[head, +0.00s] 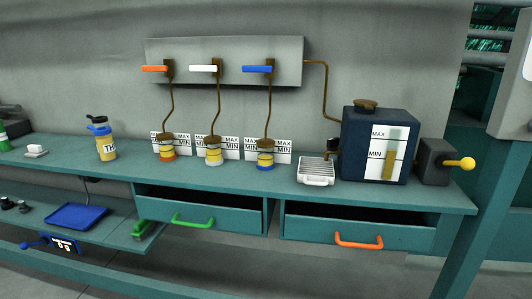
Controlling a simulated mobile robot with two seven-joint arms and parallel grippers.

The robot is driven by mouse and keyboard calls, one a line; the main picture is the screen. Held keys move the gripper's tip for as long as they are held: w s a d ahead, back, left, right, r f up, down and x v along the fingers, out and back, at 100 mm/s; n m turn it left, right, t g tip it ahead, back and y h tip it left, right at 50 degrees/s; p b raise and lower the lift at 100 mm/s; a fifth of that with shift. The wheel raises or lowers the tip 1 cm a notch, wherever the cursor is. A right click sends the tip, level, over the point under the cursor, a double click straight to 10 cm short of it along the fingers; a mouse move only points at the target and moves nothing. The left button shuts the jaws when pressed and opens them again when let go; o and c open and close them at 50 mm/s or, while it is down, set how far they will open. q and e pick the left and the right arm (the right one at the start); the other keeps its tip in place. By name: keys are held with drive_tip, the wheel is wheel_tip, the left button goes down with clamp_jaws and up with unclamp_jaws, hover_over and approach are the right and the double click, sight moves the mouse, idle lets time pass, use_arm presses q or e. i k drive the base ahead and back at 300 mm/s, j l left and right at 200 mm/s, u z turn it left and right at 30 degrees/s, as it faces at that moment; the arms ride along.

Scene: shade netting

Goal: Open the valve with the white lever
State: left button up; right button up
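The white lever (203,69) lies level on the middle valve (218,68) of a grey wall panel (285,52). An orange lever (155,69) is to its left and a blue lever (257,69) to its right, both also level. A brown pipe (219,105) runs from the middle valve down to a small jar (214,153) with a grey-white base and yellowish contents. Similar jars stand under the orange and blue levers. Neither of my grippers shows in the head view.
A dark blue tank (374,145) with a yellow-knobbed box (434,161) stands at the right of the teal bench (458,197). A white drip tray (316,172) sits beside it. Two drawers, green-handled (193,222) and orange-handled (358,241), stand partly open. A bottle (105,143) stands left.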

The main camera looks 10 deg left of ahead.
sight(192, 68)
drive_tip(key=i+j, duration=0.15)
drive_tip(key=j, duration=0.25)
drive_tip(key=i+j, duration=0.1)
drive_tip(key=j, duration=0.25)
drive_tip(key=i+j, duration=0.15)
drive_tip(key=j, duration=0.25)
drive_tip(key=i+j, duration=0.1)
drive_tip(key=j, duration=0.25)
drive_tip(key=i+j, duration=0.15)
drive_tip(key=j, duration=0.25)
drive_tip(key=u, duration=0.05)
